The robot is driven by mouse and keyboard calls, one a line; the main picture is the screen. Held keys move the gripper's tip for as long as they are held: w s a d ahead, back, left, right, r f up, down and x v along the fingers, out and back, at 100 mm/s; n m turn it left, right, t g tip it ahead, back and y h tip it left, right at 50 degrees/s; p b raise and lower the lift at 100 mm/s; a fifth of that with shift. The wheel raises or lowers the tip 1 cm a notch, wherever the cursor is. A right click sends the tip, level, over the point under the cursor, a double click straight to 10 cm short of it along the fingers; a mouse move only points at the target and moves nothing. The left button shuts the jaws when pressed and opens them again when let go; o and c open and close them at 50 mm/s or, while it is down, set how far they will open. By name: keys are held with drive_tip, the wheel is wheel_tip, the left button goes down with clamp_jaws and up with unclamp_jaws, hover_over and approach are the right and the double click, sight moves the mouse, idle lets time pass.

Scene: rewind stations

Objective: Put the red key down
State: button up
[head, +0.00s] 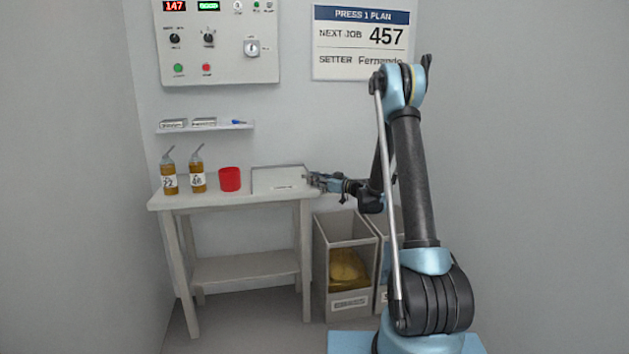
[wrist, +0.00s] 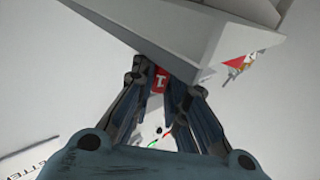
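My gripper (head: 312,179) is at the right end of the table, by the right edge of a pale tray-like box (head: 262,181). In the wrist view my gripper (wrist: 160,82) has its fingertips close together on a small red piece with a white mark, which I take as the red key (wrist: 160,78). The rest of the key is hidden by the fingers. The pale box (wrist: 195,45) fills the upper part of the wrist view, very near the fingertips; I cannot tell whether they touch. The key cannot be made out in the head view.
Above are a shelf (head: 205,128) and a control panel (head: 218,58). A grey bin (head: 347,302) with yellow contents stands right of the table.

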drive_tip(key=shift+s+f, duration=0.2)
drive_tip(key=shift+f, duration=0.1)
